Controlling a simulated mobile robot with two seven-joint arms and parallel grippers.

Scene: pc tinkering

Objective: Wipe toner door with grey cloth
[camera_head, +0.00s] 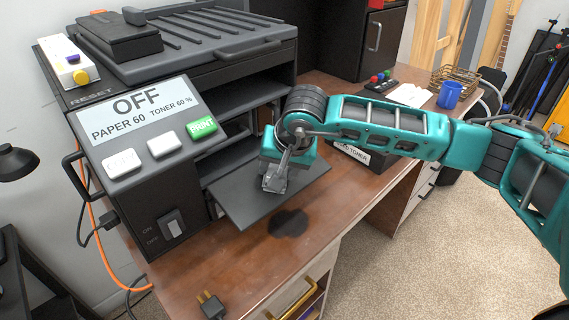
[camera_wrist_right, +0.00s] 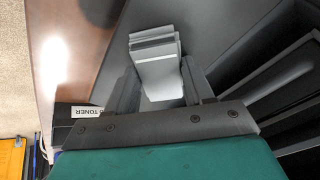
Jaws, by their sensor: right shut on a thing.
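The printer (camera_head: 150,150) has a dark flat door (camera_head: 245,205) folded down at its front, extending over the desk; this looks like the toner door. My right gripper (camera_head: 274,182) reaches down over that door, pointing at its surface. In the right wrist view its fingers (camera_wrist_right: 160,95) are shut on a folded grey cloth (camera_wrist_right: 158,65), which sticks out beyond the fingertips. The dark door surface (camera_wrist_right: 205,30) lies behind the cloth there. I cannot tell whether the cloth touches the door. My left gripper is not in view.
A dark box labelled TONER (camera_head: 352,152) stands on the desk (camera_head: 240,270) right of the door, under my right arm. A black plug (camera_head: 211,304) lies near the front edge. A blue mug (camera_head: 449,95) and wire basket (camera_head: 455,78) are farther right.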

